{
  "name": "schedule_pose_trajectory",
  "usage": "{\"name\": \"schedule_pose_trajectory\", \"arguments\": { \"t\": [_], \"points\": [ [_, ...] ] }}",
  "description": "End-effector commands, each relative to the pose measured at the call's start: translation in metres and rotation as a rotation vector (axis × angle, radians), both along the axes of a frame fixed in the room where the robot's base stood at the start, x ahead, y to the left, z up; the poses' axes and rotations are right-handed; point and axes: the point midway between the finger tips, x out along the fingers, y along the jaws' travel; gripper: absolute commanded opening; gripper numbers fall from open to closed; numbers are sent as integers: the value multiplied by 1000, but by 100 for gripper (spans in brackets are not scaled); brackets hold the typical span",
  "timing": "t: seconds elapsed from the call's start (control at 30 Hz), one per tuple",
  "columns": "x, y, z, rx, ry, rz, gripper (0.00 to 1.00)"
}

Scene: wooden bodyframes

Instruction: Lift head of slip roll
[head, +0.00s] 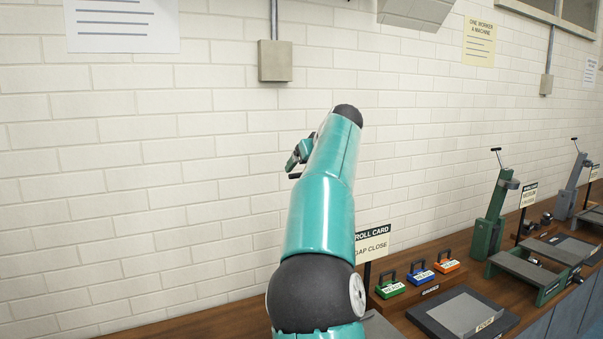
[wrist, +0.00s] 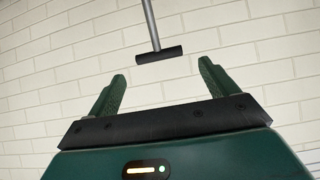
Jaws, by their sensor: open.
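A black T-shaped handle (wrist: 159,54) on a thin grey rod shows in the wrist view, just beyond and between my fingertips, apart from both. I cannot tell which machine it belongs to. My gripper (wrist: 161,72) is open and empty, its two green fingers spread. In the head view my gripper (head: 299,158) is partly hidden behind my raised teal arm, in front of the wall. A green upright machine (head: 490,225) with a tilted lever and a low bed stands on the bench at right. Whatever stands directly behind my arm is hidden.
A wooden bench (head: 205,322) runs along the white brick wall. A roll card sign (head: 372,243) stands beside my arm. Green (head: 390,288), blue (head: 420,275) and orange (head: 447,263) handled blocks and a dark tray (head: 430,318) lie right of it. Another machine (head: 570,190) stands farther right.

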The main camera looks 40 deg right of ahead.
Motion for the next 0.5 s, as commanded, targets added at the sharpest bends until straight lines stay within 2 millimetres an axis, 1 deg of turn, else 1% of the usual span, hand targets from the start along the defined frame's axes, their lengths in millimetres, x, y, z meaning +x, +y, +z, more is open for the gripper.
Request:
{"name": "schedule_pose_trajectory", "arguments": {
  "t": [0.03, 0.1, 0.23, 0.33, 0.5],
  "points": [
    [-9, 3, 8, -1, -3, 0, 85],
    [-21, 6, 17, -1, -3, -1, 85],
    [-38, 11, 30, -1, -2, 1, 85],
    [-47, 14, 36, 0, -1, 0, 85],
    [-51, 15, 40, 1, 0, 1, 85]
  ]
}}
